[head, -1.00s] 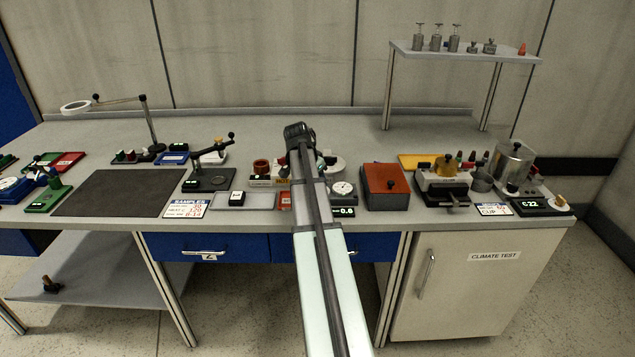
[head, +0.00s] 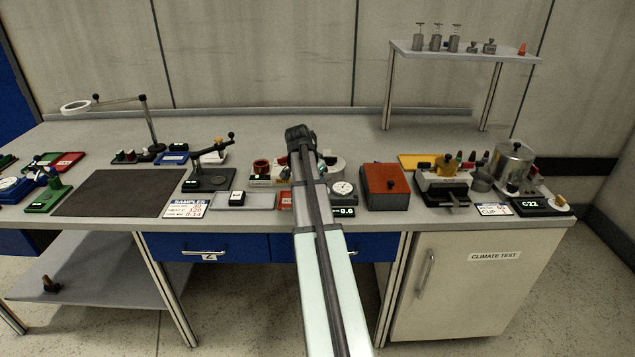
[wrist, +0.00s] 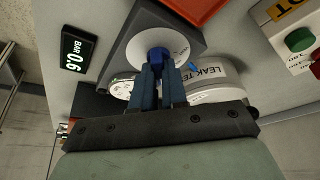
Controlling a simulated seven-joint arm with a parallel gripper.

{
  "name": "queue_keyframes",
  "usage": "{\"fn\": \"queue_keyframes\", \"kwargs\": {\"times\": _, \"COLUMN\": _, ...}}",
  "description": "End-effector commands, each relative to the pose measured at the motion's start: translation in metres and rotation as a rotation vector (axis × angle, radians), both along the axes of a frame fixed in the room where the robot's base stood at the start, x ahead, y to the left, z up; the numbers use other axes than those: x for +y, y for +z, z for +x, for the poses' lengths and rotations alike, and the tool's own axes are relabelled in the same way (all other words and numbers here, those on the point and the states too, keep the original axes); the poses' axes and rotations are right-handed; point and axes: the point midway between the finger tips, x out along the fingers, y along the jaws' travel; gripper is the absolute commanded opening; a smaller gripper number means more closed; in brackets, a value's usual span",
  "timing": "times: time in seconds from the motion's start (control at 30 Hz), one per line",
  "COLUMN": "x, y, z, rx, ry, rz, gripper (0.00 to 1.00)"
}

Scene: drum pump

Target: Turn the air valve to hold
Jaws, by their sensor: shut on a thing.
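In the wrist view, a dark block carries a round white dial plate (wrist: 177,42) with a blue knob (wrist: 158,54) on it, which looks like the air valve. My gripper (wrist: 160,68) is shut on the blue knob, its two blue-grey fingers reaching it from below in the picture. The fingers cover part of the knob and plate, so the knob's setting cannot be read. In the head view my own arm hides the knob and fingertips. A pressure display (wrist: 74,55) beside the block reads BAR 0.6.
A grey cylinder labelled LEAK TE… (wrist: 215,73) stands close to the right finger. A white gauge face (wrist: 122,87) is partly hidden left of the fingers. A panel with a green button (wrist: 299,39) lies at right. In the head view, a red-topped box (head: 385,181) stands to the right.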

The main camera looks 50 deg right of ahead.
Motion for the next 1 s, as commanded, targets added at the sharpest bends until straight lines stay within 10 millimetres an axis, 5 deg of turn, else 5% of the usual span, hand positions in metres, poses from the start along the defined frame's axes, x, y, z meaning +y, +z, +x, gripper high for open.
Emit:
{"fn": "queue_keyframes", "kwargs": {"times": 0.47, "x": 0.0003, "y": 0.0001, "z": -0.0017, "rx": -0.001, "ry": 0.098, "rz": 0.000, "gripper": 0.00}}
{"fn": "queue_keyframes", "kwargs": {"times": 1.0, "x": -0.0011, "y": 0.0002, "z": -0.0043, "rx": -0.001, "ry": 0.531, "rz": 0.000, "gripper": 0.00}}
